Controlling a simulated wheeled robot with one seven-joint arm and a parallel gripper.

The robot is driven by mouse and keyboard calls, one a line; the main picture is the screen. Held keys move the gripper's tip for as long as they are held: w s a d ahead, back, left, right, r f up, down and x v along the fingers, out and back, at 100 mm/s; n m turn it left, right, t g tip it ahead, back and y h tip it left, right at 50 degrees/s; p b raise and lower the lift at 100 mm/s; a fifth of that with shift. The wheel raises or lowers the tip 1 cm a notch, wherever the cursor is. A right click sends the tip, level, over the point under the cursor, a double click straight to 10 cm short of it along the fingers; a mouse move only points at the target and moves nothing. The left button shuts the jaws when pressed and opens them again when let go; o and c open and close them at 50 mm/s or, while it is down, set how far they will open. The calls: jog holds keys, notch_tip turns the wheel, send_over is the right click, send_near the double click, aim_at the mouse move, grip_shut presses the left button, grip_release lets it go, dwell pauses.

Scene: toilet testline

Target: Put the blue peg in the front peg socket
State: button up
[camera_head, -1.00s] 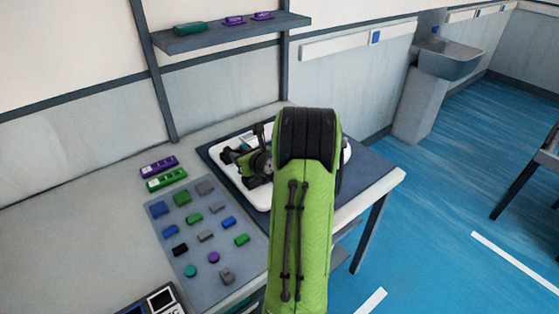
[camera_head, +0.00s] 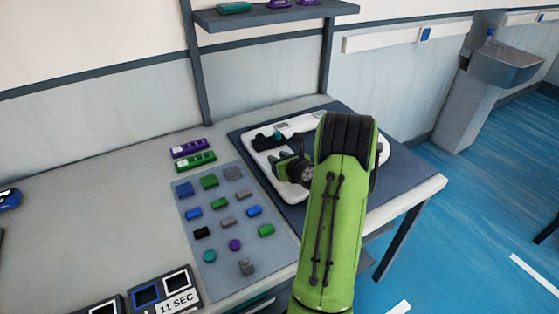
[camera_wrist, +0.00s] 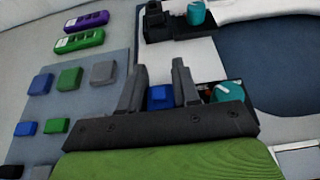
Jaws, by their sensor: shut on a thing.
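My gripper (camera_head: 282,166) is over the white fixture (camera_head: 258,152) on the dark blue mat. In the wrist view its two grey fingers (camera_wrist: 158,75) stand on either side of a blue peg (camera_wrist: 160,97) and are shut on it. The peg's lower part is hidden by the gripper body. A black holder with a teal round peg (camera_wrist: 228,92) is just right of the fingers. Another black holder (camera_wrist: 158,24) with a teal peg (camera_wrist: 196,13) is farther off. I cannot tell which of these is the front peg socket, and no empty socket shows clearly.
A blue-grey board (camera_head: 218,266) with several coloured pegs lies left of the mat (camera_head: 240,140). Purple (camera_head: 191,148) and green (camera_head: 195,162) strips lie behind it. A panel marked 11 SEC (camera_head: 178,300) is at the front. A shelf (camera_head: 275,14) hangs above.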

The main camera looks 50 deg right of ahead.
jog(key=o, duration=1)
jog(key=shift+f, duration=0.2)
jog(key=shift+o, duration=0.2)
jog(key=shift+r, duration=0.15)
jog(key=p+v, duration=0.1)
jog(key=v, duration=1.1)
jog(key=shift+r, duration=0.1)
jog(key=w+a+r+n+g+y, duration=0.1)
jog(key=w+a+r+n+y, duration=0.15)
jog(key=a+n, duration=0.45)
jog(key=w+a+r+n+g+y, duration=0.1)
jog(key=w+a+n+y, duration=0.15)
jog(key=a+n, duration=0.4)
jog(key=s+a+r+n+g+y, duration=0.1)
jog(key=s+a+n+g, duration=0.1)
jog(key=a+n, duration=0.4)
jog(key=s+a+r+n+g, duration=0.1)
jog(key=s+a+n, duration=0.1)
jog(key=a+n, duration=0.4)
jog(key=s+a+r+n+g+h, duration=0.1)
jog(key=s+a+r+n, duration=0.1)
jog(key=s+n, duration=0.4)
jog(key=s+a+r+n+g, duration=0.1)
jog(key=s+a+r+n, duration=0.1)
jog(key=s+n, duration=0.5)
jog(key=shift+s+a+n+h, duration=0.4)
jog(key=shift+a+n, duration=0.15)
jog(key=shift+a, duration=0.35)
